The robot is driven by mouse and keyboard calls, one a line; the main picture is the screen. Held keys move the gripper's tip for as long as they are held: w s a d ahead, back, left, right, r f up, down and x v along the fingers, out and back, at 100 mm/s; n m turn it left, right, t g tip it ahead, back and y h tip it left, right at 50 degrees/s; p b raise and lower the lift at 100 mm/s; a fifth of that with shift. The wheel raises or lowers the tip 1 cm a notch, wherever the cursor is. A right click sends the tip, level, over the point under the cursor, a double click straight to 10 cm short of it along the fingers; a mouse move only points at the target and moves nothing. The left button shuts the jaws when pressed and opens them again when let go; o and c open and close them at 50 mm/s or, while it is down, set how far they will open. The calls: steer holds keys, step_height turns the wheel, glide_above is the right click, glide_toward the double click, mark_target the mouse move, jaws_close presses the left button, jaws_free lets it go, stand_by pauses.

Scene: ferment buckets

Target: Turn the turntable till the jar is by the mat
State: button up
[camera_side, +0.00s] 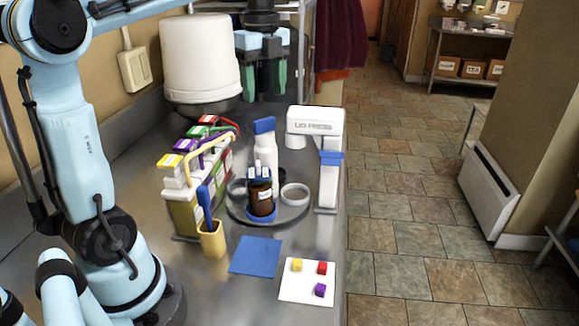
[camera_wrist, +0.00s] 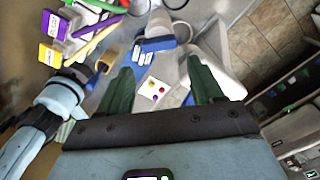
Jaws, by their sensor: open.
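In the side view, a round grey turntable (camera_side: 238,212) stands on the steel bench. A brown jar with a pale label (camera_side: 260,201) stands upright on a blue base at the turntable's near side. A white bottle with a blue top (camera_side: 265,150) is behind the jar, and a white ring (camera_side: 295,193) lies to its right. The blue mat (camera_side: 256,256) lies flat in front of the turntable, with a gap between them. My gripper (camera_side: 264,90) is open and empty, up behind the turntable. Its green fingers also frame the wrist view (camera_wrist: 160,88).
A white lid press (camera_side: 316,122) stands right of the turntable. A rack with coloured tags (camera_side: 184,215) and a yellow cup (camera_side: 212,240) stand left. A white card (camera_side: 292,292) with small cubes lies right of the mat. A white bucket (camera_side: 198,55) is behind.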

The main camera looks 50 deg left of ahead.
steer(key=shift+r, duration=2.4)
steer(key=s+d+f+n+t, duration=0.3)
steer(key=d+f+n, duration=0.3)
steer(key=f+n, duration=0.3)
steer(key=s+d+f+n+t, duration=0.3)
steer(key=d+f+n+t, duration=0.1)
steer(key=d+f+n, duration=0.3)
steer(key=shift+s+d+f+n, duration=0.25)
steer(key=shift+d+f+n, duration=0.05)
steer(key=shift+f+n, duration=0.7)
steer(key=shift+r, duration=0.1)
